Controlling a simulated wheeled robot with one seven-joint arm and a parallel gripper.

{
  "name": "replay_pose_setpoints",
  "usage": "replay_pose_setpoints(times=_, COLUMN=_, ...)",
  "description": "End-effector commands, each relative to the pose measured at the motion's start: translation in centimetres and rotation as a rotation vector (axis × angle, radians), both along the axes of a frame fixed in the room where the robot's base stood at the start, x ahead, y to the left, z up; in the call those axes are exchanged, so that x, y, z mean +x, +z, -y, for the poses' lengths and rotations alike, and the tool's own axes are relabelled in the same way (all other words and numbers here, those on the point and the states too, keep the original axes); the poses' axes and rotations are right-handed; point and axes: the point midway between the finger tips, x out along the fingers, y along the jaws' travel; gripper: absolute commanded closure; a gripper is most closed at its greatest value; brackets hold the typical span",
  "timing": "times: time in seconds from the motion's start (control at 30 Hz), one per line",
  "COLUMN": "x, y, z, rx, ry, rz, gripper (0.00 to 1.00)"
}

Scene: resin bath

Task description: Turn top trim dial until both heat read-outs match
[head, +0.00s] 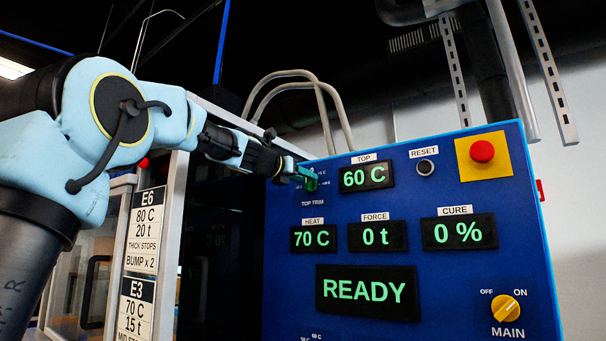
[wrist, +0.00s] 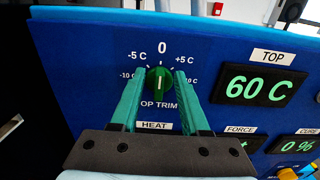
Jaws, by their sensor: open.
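The green top trim dial (wrist: 159,80) sits on the blue panel, its white mark pointing up at 0. Its scale runs from -10 C to +5 C and beyond on the right. My gripper (wrist: 160,88) is open, with one green finger on each side of the dial; I cannot tell whether they touch it. The TOP read-out (head: 366,176) shows 60 C, also in the wrist view (wrist: 254,87). The HEAT read-out (head: 314,238) shows 70 C.
The panel also has a FORCE read-out (head: 377,236) at 0 t, CURE (head: 459,231) at 0 % and a READY display (head: 366,290). A RESET button (head: 425,167), red stop button (head: 482,151) and yellow MAIN switch (head: 505,308) are to the right. Label cards (head: 145,228) hang at left.

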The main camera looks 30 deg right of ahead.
Motion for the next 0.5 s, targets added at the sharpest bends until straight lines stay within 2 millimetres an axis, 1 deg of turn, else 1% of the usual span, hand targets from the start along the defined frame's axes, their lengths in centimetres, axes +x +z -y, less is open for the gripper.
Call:
replay_pose_setpoints(times=0.23, x=0.03, y=-0.06, z=0.07, rx=0.0, ry=0.0, rz=0.0, gripper=0.54)
replay_pose_setpoints(times=0.5, x=0.02, y=-0.05, z=0.04, rx=0.001, ry=0.0, rz=0.0, gripper=0.85)
